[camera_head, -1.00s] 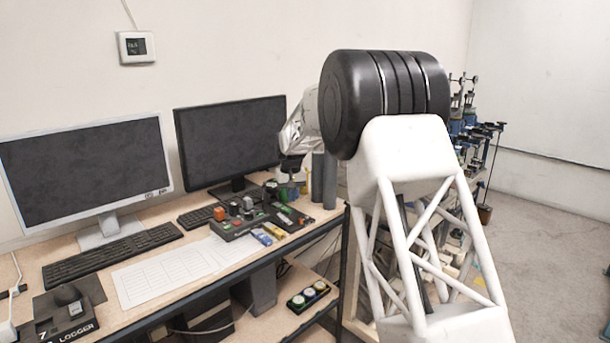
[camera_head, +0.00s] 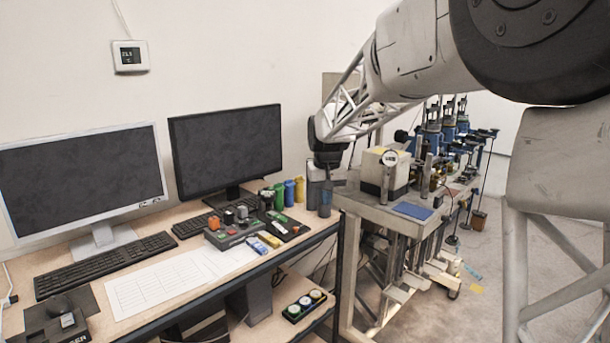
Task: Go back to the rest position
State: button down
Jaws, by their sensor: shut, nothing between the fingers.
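My arm reaches in from the right, and its white lattice link slopes down to the left. My gripper (camera_head: 328,170) is the small dark end that points down beside the lever-frame stand, near the right end of the desk. It is shut and holds nothing I can see. The lever frames (camera_head: 450,122) stand in a row behind the stand's front, with blue parts and black handles. A white box (camera_head: 386,170) sits on the stand just right of my gripper. My arm hides part of the row.
A desk (camera_head: 150,222) fills the left, with two monitors (camera_head: 226,150), keyboards, paper sheets and a control box with buttons (camera_head: 232,230). Several coloured cylinders (camera_head: 289,192) stand at its right back. A button panel (camera_head: 304,305) lies on the lower shelf. Floor at right is open.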

jog(key=s+d+r, duration=0.1)
jog(key=s+d, duration=0.2)
jog(key=s, duration=0.3)
jog(key=s+d+r, duration=0.2)
jog(key=s, duration=0.5)
jog(key=s+d+f, duration=0.2)
jog(key=s, duration=0.9)
jog(key=s+d+f+m+t, duration=0.1)
jog(key=s+d+f, duration=0.2)
jog(key=s, duration=0.8)
jog(key=s+d+f+m, duration=0.1)
jog(key=s+d+f, duration=0.2)
jog(key=s, duration=0.7)
jog(key=shift+s+t, duration=0.3)
jog(key=shift+s, duration=0.1)
